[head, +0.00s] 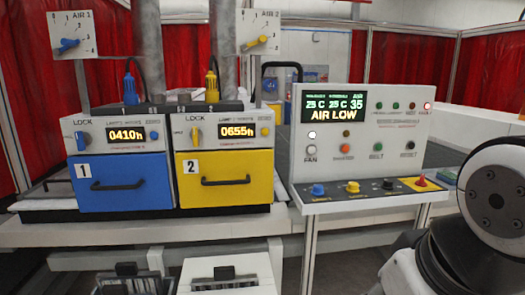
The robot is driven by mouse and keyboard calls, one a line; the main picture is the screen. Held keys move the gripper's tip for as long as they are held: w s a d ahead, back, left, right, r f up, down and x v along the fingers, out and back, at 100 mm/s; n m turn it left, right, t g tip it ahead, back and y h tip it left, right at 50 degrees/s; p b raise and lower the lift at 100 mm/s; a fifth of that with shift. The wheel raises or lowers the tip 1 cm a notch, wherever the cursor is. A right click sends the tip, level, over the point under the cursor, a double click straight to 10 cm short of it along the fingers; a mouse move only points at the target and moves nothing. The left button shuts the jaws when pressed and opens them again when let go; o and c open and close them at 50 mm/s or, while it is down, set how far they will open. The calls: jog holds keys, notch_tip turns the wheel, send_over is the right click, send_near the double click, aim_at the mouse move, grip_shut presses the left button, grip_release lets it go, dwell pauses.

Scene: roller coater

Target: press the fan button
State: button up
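The control panel (358,115) stands right of centre in the head view, with a sloped front shelf. The fan button (310,149) is a small pale button at the panel's lower left, just above the label FAN. A small white lamp (311,134) above it looks lit. My gripper is not in view. Part of my arm shows at the right edge, to the right of the panel, and nothing of it covers the fan button.
An orange button (345,149), a green belt button (377,146) and a dark reset button (410,145) sit right of the fan button. Knobs (353,187) and a red control (421,181) stand on the shelf below. Blue (124,182) and yellow (226,179) drawers are left.

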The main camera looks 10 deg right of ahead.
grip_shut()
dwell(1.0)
